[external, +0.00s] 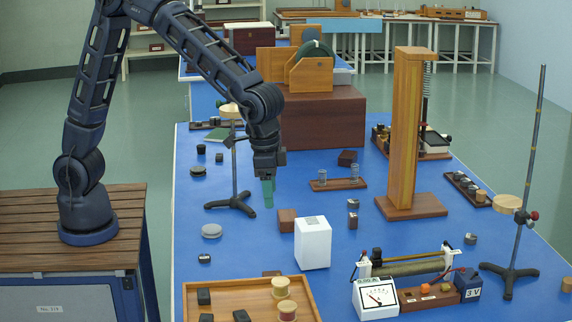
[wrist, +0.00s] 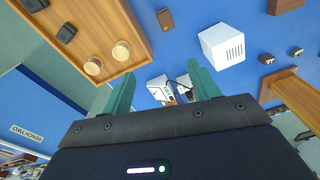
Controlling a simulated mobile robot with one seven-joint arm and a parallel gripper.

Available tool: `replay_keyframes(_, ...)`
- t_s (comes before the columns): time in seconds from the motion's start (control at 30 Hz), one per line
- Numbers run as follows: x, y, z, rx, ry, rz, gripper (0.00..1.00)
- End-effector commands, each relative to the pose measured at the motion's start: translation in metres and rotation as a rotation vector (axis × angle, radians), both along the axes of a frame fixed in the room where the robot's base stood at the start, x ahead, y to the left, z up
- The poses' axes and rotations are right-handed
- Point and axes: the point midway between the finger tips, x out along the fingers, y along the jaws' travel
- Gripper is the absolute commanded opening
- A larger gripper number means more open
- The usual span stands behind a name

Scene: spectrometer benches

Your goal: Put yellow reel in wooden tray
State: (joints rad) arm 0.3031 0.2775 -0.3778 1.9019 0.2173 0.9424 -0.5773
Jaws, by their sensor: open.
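The wooden tray (external: 228,288) lies at the front left of the blue bench, and its corner shows in the wrist view (wrist: 136,22). Two reels with pale wooden ends stand upright inside it. One reel (external: 281,287) has a yellowish winding; the nearer one (external: 287,312) looks reddish. Both also appear in the wrist view, one (wrist: 121,50) beside the other (wrist: 93,66), but their windings are hard to tell apart there. My gripper (external: 268,192), with green fingers, hangs above the bench behind the tray and the white box. It is open and empty (wrist: 160,74).
A white box (external: 312,243) stands between my gripper and the tray. Black pieces (external: 204,297) lie in the tray. A meter (external: 375,297) and rheostat (external: 408,268) are to the right. A tall wooden column (external: 404,130) and a stand (external: 232,170) rise nearby.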

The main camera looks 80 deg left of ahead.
Motion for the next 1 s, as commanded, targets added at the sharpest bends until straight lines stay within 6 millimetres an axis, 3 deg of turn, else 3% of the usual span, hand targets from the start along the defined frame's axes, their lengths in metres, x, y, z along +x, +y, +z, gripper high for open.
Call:
replay_keyframes(0.2,-0.02,0.073,0.046,0.013,-0.056,0.03,0.61)
replay_keyframes(0.5,-0.065,0.165,0.091,0.019,-0.121,0.075,0.61)
replay_keyframes(0.7,-0.105,0.22,0.112,0.013,-0.161,0.105,0.61)
replay_keyframes(1.0,-0.173,0.289,0.126,-0.011,-0.221,0.153,0.61)
